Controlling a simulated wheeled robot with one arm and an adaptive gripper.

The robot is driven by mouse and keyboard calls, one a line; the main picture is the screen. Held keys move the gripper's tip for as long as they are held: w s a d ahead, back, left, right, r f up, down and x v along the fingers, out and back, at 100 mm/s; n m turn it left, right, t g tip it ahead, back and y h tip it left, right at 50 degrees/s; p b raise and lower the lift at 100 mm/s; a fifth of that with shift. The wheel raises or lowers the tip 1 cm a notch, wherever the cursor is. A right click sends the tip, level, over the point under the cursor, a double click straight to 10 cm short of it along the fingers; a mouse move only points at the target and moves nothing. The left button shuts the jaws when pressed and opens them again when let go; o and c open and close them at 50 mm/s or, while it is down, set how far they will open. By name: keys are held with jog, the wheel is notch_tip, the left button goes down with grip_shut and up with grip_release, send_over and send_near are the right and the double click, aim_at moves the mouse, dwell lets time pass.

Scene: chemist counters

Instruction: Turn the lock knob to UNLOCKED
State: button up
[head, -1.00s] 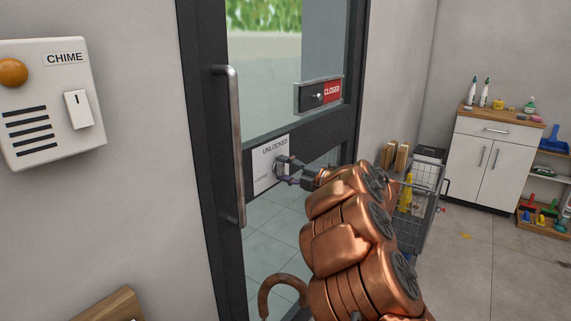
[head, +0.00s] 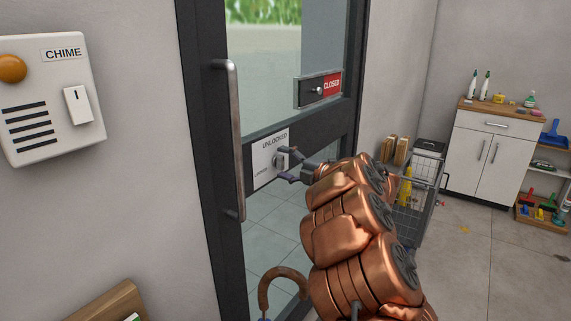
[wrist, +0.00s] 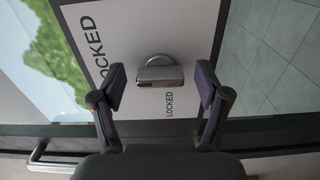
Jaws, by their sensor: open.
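The lock knob (head: 279,161) is a small silver turn-piece on a white plate (head: 262,164) on the dark door rail. The plate reads UNLOCKED along its top and LOCKED at its left. In the wrist view the knob (wrist: 160,74) shows between my fingertips; its bar lies crosswise, with a dark mark at the end towards the large, partly hidden word on the left. In the head view this bar stands about upright, towards UNLOCKED. My gripper (head: 287,164) is open, a finger to each side of the knob, with visible gaps in the wrist view (wrist: 160,88).
A long vertical door handle (head: 231,140) stands left of the plate. A red CLOSED slider sign (head: 319,89) is above it on the glass. A CHIME box (head: 50,100) is on the left wall. A wire cart (head: 420,190) and a white cabinet (head: 487,155) stand at the right.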

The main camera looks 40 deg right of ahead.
jog(key=v, duration=1.2)
dwell(0.3)
dwell(0.6)
